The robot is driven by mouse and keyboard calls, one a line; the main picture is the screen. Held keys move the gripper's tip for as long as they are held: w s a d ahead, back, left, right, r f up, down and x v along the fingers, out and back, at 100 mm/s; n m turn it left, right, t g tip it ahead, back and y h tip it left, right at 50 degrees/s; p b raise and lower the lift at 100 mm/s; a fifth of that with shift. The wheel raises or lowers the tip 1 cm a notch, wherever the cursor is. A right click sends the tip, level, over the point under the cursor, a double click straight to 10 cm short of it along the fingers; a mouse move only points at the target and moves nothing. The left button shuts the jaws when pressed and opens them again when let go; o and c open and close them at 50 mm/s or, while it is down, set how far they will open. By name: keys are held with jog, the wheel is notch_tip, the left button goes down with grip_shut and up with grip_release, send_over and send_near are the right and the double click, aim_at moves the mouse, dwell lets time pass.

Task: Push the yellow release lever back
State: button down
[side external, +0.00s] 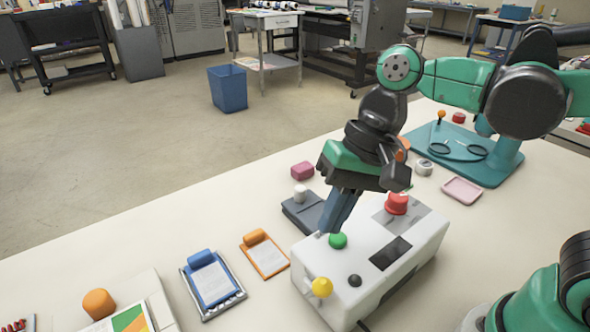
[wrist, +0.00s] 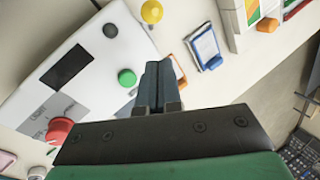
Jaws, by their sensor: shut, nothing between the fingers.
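The yellow release lever (side external: 322,287) has a round knob and sits at the near left end of a white control box (side external: 420,250). In the wrist view its yellow knob (wrist: 151,12) is at the top, beyond the fingertips. My gripper (side external: 328,230) is shut and empty, its fingers slanting down beside the green button (side external: 338,241). The lever is apart from the fingers. In the wrist view my gripper (wrist: 160,68) points up the picture, with the green button (wrist: 127,77) just left of its fingertips. I cannot tell whether the fingertips touch the box.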

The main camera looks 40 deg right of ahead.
jog(key=s+v, duration=0.1)
jog(key=v, duration=0.7)
jog(key=w+d+f+n+t+h, duration=0.1)
jog(key=d+f+t, duration=0.1)
jog(key=f, duration=0.1)
jog(key=w+d+f+n+t+h, duration=0.1)
jog(key=w+d+f+t, duration=0.1)
jog(key=d, duration=0.1)
jog(key=w+d+f+n+t+h, duration=0.1)
jog(key=d+f+n+t+h, duration=0.1)
jog(key=d+f, duration=0.1)
jog(key=shift+w+d+f, duration=0.15)
jog(key=shift+d+f, duration=0.1)
jog(key=shift+f, duration=0.1)
